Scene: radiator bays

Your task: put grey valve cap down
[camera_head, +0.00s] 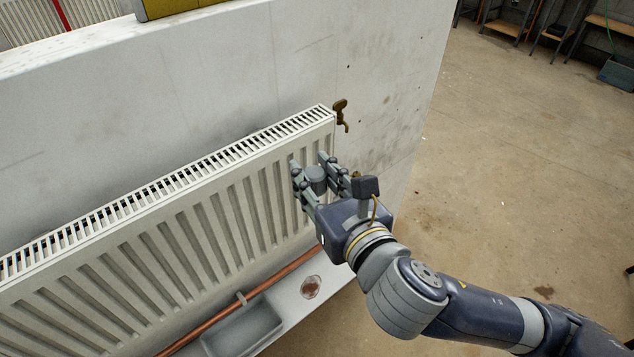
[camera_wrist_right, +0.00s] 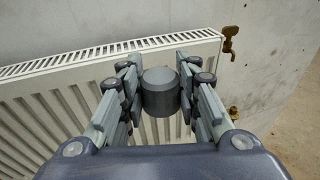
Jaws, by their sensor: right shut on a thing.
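The grey valve cap (camera_head: 316,180) is a short dark grey cylinder held between the fingers of my right gripper (camera_head: 311,172). In the right wrist view the cap (camera_wrist_right: 160,91) sits upright between the two finger pairs of the gripper (camera_wrist_right: 160,95), in front of the white radiator (camera_wrist_right: 60,95). In the head view the gripper is in front of the right end of the radiator (camera_head: 180,225), near its upper part. I cannot tell whether it touches the radiator. My left gripper is not in view.
A brass tap (camera_head: 341,113) stands at the radiator's upper right corner, and a brass fitting (camera_wrist_right: 233,113) shows lower down. Below are a copper pipe (camera_head: 275,281), a grey tray (camera_head: 243,330) and a small round dish (camera_head: 311,287) on a pale ledge. Open floor (camera_head: 500,150) lies right.

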